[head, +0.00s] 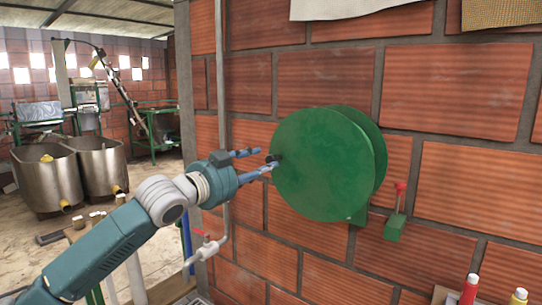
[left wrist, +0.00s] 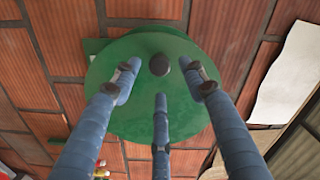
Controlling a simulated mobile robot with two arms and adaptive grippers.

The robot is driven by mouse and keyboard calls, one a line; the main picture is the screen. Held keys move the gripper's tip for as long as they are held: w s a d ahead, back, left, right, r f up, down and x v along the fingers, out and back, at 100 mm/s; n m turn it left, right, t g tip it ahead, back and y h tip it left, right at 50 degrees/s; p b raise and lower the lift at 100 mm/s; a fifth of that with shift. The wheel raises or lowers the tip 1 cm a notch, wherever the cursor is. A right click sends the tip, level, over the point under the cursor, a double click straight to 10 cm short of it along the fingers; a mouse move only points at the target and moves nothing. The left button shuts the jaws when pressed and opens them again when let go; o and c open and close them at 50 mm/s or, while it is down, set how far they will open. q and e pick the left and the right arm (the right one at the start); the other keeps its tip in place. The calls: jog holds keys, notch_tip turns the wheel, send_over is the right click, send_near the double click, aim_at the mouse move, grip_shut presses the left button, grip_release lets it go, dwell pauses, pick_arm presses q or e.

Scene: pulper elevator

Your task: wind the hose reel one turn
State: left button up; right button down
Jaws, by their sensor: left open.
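The hose reel (head: 325,165) is a green drum with round side plates, mounted on the brick wall in the middle of the head view. A small dark knob (head: 271,158) sticks out near the left edge of its front plate. My left gripper (head: 262,162) is at this edge, its blue fingers pointing at the plate. In the left wrist view the knob (left wrist: 159,65) lies between the three spread fingers, with gaps around it. The reel's plate (left wrist: 135,125) fills the space behind them. The left gripper is open and holds nothing. My right gripper is not in view.
A green lever box with a red knob (head: 395,222) sits right of the reel. A pipe with a red-handled valve (head: 207,248) runs down the wall on the left. Bottles (head: 469,290) stand at the lower right. Metal tanks (head: 47,180) stand far left.

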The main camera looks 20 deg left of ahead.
aim_at(270, 160)
pick_arm(q)
jog(key=p+x, duration=0.1)
jog(key=x, duration=0.3)
jog(key=shift+d+r, duration=0.15)
jog(key=shift+d, duration=0.05)
jog(key=shift+w, duration=0.5)
grip_shut()
